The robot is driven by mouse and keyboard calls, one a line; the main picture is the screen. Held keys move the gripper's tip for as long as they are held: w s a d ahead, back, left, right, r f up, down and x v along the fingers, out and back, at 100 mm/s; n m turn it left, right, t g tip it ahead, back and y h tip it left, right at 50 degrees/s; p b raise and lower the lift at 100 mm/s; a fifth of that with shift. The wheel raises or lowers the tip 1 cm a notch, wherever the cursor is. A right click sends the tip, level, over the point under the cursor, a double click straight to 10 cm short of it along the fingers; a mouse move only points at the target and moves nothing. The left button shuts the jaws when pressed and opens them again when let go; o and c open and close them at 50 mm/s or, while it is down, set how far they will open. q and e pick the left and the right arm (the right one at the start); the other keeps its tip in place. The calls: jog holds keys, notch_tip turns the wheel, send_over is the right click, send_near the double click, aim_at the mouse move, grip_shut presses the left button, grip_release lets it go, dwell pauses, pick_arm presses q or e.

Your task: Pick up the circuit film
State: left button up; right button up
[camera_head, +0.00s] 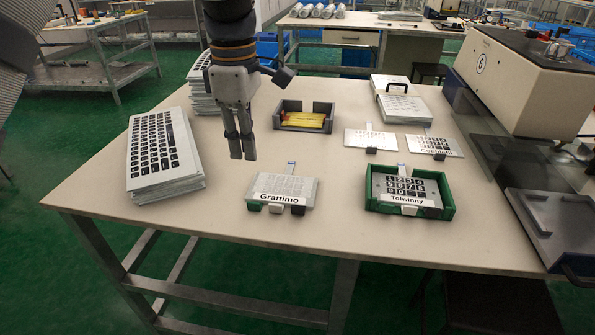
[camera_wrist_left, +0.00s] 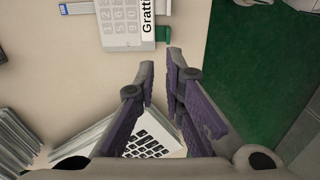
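A grey keypad film labelled "Grattimo" (camera_head: 283,187), with a ribbon tail, lies near the front of the table over a mostly hidden green holder. It also shows at the top of the left wrist view (camera_wrist_left: 122,22). Another film, labelled "Tolwinny" (camera_head: 403,187), sits in a green tray (camera_head: 447,190). Two more tailed films (camera_head: 371,139) (camera_head: 433,146) lie behind. I cannot tell which the circuit film is. My left gripper (camera_head: 241,156) points down, left of and behind the "Grattimo" film, apart from it. Its fingers are empty with a narrow gap between them. My right gripper is not in view.
A stack of keyboard sheets (camera_head: 163,150) stands at the left table edge, another stack (camera_head: 203,93) behind it. A grey tray (camera_head: 290,107) holds a yellow item (camera_head: 304,119). A large machine (camera_head: 520,85) stands at the right.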

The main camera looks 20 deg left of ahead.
aim_at(249, 202)
pick_arm(q)
jog(key=f, duration=0.3)
jog(key=s+f, duration=0.1)
jog(key=f, duration=0.7)
jog(key=shift+s+d+f, duration=0.1)
jog(key=shift+s+f, duration=0.1)
jog(key=shift+s, duration=0.05)
grip_shut()
